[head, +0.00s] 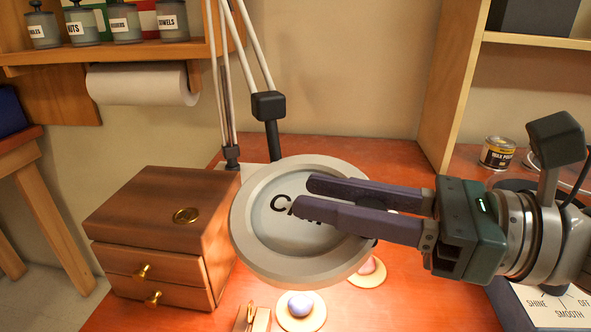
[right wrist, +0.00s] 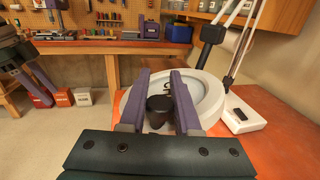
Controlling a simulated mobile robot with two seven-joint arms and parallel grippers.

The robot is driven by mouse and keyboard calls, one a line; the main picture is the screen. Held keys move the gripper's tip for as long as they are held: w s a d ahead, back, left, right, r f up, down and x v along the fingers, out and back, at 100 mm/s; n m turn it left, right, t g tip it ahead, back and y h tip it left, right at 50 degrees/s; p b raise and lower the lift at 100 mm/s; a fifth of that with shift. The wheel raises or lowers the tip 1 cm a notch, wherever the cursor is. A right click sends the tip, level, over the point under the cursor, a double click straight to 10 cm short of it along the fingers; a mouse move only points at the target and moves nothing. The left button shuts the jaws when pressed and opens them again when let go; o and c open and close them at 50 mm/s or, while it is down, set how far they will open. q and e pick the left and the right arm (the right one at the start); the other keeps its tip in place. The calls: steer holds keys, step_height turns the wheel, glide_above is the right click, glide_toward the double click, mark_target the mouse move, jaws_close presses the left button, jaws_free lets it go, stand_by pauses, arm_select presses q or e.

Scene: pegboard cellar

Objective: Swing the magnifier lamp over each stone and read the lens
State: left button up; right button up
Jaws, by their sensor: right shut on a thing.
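The magnifier lamp's round pale head (head: 255,255) hangs over the red-brown table, with dark lettering on its lens (head: 275,225). A "C" is clear; my fingers cover the rest of the word. My right gripper (head: 303,196) reaches across the lens from the right. In the right wrist view its fingers are around the lamp's dark knob (right wrist: 159,108). A blue-violet stone (head: 300,304) sits on a pale disc in front of the lamp head. A pinkish stone (head: 368,266) on another disc is partly hidden under the rim. My left gripper (right wrist: 38,88) shows only in the right wrist view, its jaws unclear.
A wooden drawer box (head: 150,215) with brass knobs stands left of the lamp. A small brass-coloured item (head: 250,318) is at the front edge. A paper roll (head: 142,84) hangs under the shelf.

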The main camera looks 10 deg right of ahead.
jaws_close()
stand_by(0.9)
